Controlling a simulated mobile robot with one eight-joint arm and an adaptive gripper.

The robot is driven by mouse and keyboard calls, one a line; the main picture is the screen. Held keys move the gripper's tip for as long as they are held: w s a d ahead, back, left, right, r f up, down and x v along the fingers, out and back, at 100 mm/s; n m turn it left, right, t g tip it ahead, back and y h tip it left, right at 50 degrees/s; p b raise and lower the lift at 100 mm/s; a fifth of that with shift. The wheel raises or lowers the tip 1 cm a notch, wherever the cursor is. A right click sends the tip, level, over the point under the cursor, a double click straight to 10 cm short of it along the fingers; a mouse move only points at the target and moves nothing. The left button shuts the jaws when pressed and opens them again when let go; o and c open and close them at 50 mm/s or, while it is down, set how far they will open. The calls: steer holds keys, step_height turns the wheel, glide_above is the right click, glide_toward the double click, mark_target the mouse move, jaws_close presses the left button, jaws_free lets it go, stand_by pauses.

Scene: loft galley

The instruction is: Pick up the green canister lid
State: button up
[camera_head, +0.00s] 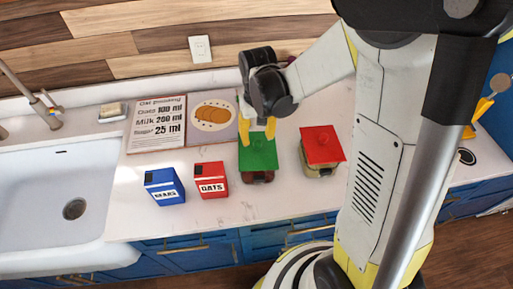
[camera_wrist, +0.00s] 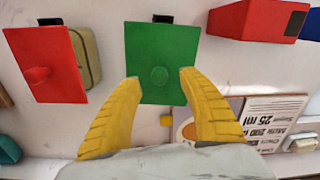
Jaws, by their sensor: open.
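The green canister lid (camera_head: 260,152) is a flat square panel on top of a low canister (camera_head: 258,177) on the white counter. In the wrist view the lid (camera_wrist: 160,45) has a round green knob (camera_wrist: 159,76) near the middle of the picture. My gripper (camera_head: 257,128) is over the back part of the lid with its yellow fingers pointing down. In the wrist view my gripper (camera_wrist: 159,79) is open, with one fingertip on each side of the knob and a visible gap to it. I cannot tell the exact height of the fingertips above the lid.
A red-lidded canister (camera_head: 322,146) stands close to the right. A red oats box (camera_head: 211,180) and a blue box (camera_head: 165,186) stand to the left. A recipe board (camera_head: 156,125) lies behind them. The sink (camera_head: 45,190) is at far left. The counter's front strip is clear.

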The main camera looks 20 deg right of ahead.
mark_target(257, 141)
step_height(257, 141, down, 5)
steer(key=shift+w+r+b, duration=0.15)
steer(key=shift+r+b, duration=0.05)
steer(key=shift+b, duration=0.2)
jaws_close()
steer(key=shift+r, duration=0.15)
